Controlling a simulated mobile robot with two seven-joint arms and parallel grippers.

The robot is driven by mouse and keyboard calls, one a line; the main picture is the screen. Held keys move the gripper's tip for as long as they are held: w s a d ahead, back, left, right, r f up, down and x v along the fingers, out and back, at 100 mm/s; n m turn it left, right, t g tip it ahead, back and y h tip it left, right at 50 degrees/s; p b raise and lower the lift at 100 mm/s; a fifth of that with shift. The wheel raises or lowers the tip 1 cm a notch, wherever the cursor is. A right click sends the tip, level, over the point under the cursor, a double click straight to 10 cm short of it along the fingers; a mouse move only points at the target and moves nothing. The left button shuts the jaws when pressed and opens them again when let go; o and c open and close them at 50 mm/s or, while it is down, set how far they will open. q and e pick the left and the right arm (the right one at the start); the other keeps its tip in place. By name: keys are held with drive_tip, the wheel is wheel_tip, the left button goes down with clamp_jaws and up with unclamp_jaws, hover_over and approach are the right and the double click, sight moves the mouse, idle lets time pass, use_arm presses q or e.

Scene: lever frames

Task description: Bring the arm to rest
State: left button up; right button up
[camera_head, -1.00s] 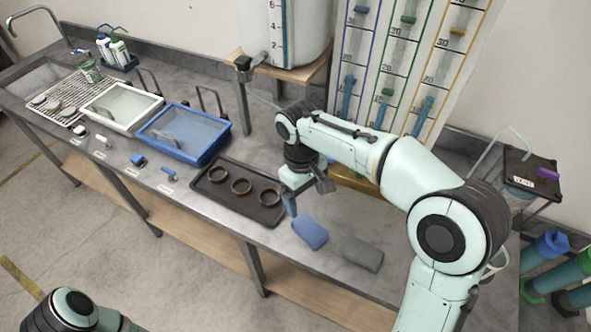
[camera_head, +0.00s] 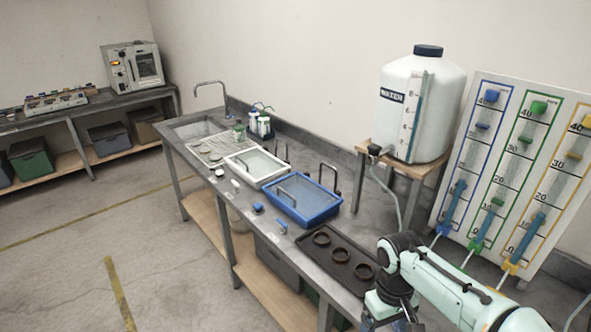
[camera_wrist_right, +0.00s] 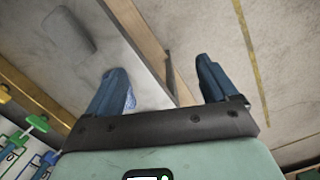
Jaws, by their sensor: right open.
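My right arm (camera_head: 455,290) comes in at the lower right of the head view, over the near end of the bench. My right gripper (camera_wrist_right: 163,88) is open in the right wrist view, with two blue fingers spread apart. Nothing is between the fingers; the bench edge and floor show beyond them. In the head view the right gripper is mostly cut off by the bottom edge. My left gripper is not in view.
The bench (camera_head: 240,205) holds a black tray (camera_head: 310,262) with three brown rings, a blue tray (camera_head: 318,208) and a white tray (camera_head: 265,178). A water tank (camera_head: 415,110) stands on a wooden stand behind. A grey block (camera_wrist_right: 68,32) lies on the bench. Open floor is at left.

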wheel_tip(320, 180, down, 18)
drive_tip(key=a+y, duration=0.2)
drive_tip(key=a, duration=0.1)
drive_tip(key=s+a+f+m+y, duration=0.2)
drive_tip(key=s+f+m, duration=0.5)
drive_tip(key=s+f, duration=1.3)
drive_tip(key=shift+s+a+f+m+t, duration=0.35)
drive_tip(key=shift+a+f, duration=0.25)
drive_tip(key=shift+f, duration=0.3)
